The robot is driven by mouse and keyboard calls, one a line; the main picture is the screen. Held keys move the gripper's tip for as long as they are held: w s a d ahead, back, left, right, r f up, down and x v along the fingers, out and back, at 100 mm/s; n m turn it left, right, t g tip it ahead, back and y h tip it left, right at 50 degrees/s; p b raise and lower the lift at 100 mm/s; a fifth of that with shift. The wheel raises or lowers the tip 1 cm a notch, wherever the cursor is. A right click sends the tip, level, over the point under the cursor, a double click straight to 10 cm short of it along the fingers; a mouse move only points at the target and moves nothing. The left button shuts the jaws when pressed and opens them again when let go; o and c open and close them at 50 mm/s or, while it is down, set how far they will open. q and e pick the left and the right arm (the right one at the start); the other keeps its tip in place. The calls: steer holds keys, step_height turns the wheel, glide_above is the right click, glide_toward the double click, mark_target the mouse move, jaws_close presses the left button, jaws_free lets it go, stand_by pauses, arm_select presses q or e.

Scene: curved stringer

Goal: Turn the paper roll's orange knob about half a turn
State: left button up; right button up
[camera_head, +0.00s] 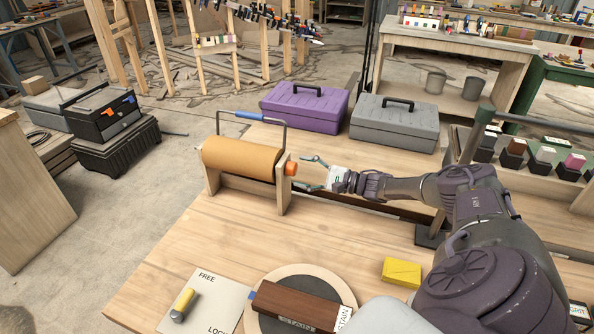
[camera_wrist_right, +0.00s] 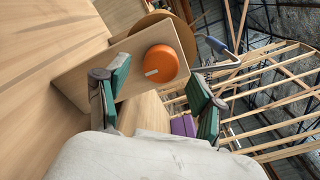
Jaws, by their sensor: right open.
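The paper roll (camera_head: 242,158) is brown and lies across a wooden stand on the table. Its orange knob (camera_head: 291,168) sticks out of the stand's right end. In the right wrist view the knob (camera_wrist_right: 166,63) is a round orange disc with a small white mark toward its lower left, on the wooden end plate (camera_wrist_right: 125,62). My right gripper (camera_head: 306,174) is open just right of the knob, its fingers pointing at it. In the right wrist view the green-padded fingers (camera_wrist_right: 160,95) stand apart, with the knob ahead between them. My left gripper is not in view.
A blue-handled metal bar (camera_head: 250,115) rises over the roll. Purple (camera_head: 304,106) and grey (camera_head: 394,124) toolboxes stand behind. In front are a round board with a dark wooden block (camera_head: 295,306), a yellow block (camera_head: 401,272) and a FREE/LOCK card (camera_head: 222,292). The table left of these is bare.

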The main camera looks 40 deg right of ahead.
steer(key=v, duration=0.9)
steer(key=shift+s, duration=0.25)
steer(key=shift+d, duration=0.15)
